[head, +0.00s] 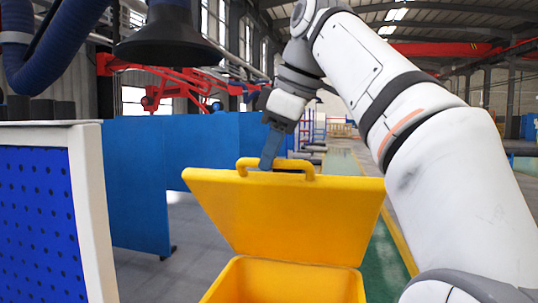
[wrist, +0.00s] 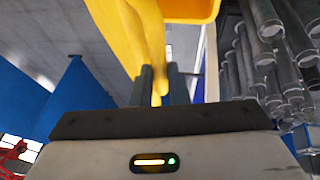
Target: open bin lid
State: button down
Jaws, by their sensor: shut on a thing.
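The yellow bin (head: 285,284) stands low in the centre of the head view, with its lid (head: 285,222) raised and tilted back above the opening. The lid's handle (head: 297,167) is a yellow bar along its upper edge. My gripper (head: 269,160) is shut on the left part of this handle, coming from above. In the wrist view, the two dark fingers of my gripper (wrist: 157,87) close around the yellow handle (wrist: 157,62). The lid (wrist: 115,32) fills the top centre there. The bin's inside is mostly hidden.
A blue perforated panel with a white frame (head: 92,210) stands at the left, with blue partitions (head: 138,180) behind it. A dark extraction hood (head: 168,38) hangs at upper left. Grey cylinders (wrist: 265,60) fill the right of the wrist view. Grey floor shows left of the bin.

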jog(key=shift+w+f, duration=0.3)
jog(key=shift+f, duration=0.1)
jog(key=c, duration=1.8)
grip_release()
jog(key=shift+d, duration=0.1)
jog(key=shift+o, duration=0.9)
jog(key=shift+w+d+f, duration=0.1)
jog(key=shift+w, duration=0.4)
jog(key=shift+o, duration=1.1)
jog(key=shift+s, duration=0.15)
jog(key=shift+r, duration=0.25)
